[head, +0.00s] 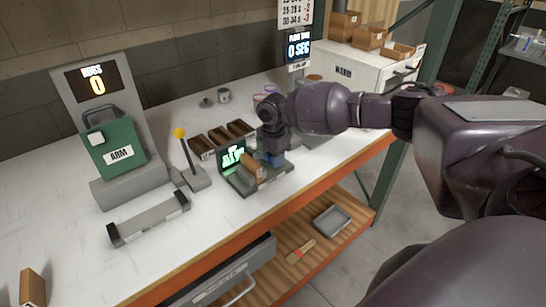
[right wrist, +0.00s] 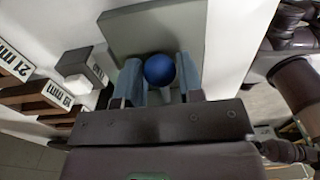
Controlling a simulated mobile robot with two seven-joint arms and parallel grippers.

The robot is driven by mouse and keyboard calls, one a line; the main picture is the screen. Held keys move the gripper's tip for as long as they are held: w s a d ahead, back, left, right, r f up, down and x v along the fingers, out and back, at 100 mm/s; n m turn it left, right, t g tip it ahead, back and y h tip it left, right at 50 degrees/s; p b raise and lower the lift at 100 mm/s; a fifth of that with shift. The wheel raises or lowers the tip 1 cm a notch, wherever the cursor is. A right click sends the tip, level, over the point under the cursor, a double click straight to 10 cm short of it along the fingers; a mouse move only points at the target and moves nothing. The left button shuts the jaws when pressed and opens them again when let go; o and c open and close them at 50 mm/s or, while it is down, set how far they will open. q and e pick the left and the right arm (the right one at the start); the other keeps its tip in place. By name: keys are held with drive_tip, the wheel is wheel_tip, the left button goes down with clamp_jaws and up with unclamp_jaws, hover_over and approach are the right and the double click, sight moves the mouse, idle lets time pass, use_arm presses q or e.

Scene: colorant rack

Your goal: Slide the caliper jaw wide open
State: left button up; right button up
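The caliper stands near the front edge of the bench in the head view, with a dark grey base (head: 243,188) and a small green-lit display (head: 232,155). A brown block (head: 253,169) sits on it beside the display. My right gripper (head: 272,157) is at the caliper's right end, pointing down. In the right wrist view a round blue knob (right wrist: 159,70) sits between the two fingers, with almost no gap on either side. The gripper looks shut on it. The gripper hides much of the jaw in the head view. My left gripper is not in view.
A lever with a yellow ball (head: 179,132) and a green ARM box (head: 114,148) stand left of the caliper. Brown trays (head: 222,134) lie behind it. A long grey bar fixture (head: 149,217) lies front left. A white cabinet (head: 345,67) stands back right. The bench's front left is mostly clear.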

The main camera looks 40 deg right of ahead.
clamp_jaws()
drive_tip(key=shift+w+d, duration=0.15)
drive_tip(key=shift+d, duration=1.8)
drive_tip(key=shift+o, duration=0.2)
unclamp_jaws()
drive_tip(key=o, duration=0.5)
drive_tip(key=shift+c, duration=0.2)
drive_tip(key=shift+r, duration=0.15)
wheel_tip(320, 180, up, 11)
drive_tip(key=shift+f, duration=0.2)
